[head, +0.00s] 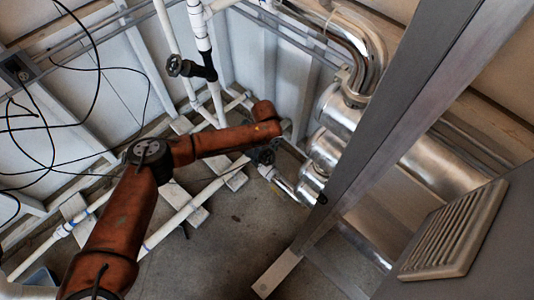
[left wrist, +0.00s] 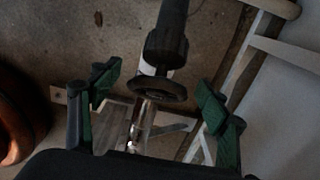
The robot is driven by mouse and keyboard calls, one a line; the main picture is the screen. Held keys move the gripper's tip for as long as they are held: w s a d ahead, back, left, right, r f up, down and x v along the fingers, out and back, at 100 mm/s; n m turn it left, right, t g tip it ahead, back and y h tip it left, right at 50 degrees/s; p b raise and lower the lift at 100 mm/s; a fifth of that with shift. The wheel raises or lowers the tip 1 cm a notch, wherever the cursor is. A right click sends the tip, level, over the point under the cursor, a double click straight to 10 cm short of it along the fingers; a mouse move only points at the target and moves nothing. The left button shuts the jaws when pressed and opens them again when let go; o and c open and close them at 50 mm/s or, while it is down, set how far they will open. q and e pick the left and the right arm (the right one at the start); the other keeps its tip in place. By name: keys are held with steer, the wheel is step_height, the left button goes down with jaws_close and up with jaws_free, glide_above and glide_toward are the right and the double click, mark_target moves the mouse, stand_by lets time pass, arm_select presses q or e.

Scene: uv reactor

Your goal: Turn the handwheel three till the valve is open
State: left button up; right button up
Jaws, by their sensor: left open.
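In the left wrist view a dark round handwheel (left wrist: 160,97) on a dark valve body (left wrist: 166,45) sits between the two green-padded fingers of my left gripper (left wrist: 157,92). The fingers are spread apart, with a gap showing on each side of the wheel. In the head view my orange left arm reaches in from the lower left, and my left gripper (head: 264,155) is a small dark shape by the end of a metal pipe. There the wheel and fingers are hard to tell apart. My right gripper is in neither view.
Another dark handwheel (head: 176,65) sits on a white upright pipe (head: 201,30) behind the arm. Shiny metal pipes (head: 335,115) and a grey post (head: 390,125) stand to the right. Black cables (head: 95,70) hang at left. Open concrete floor (head: 225,230) lies below.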

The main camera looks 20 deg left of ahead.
arm_select(q)
steer(key=shift+c, duration=0.7)
steer(key=c, duration=1)
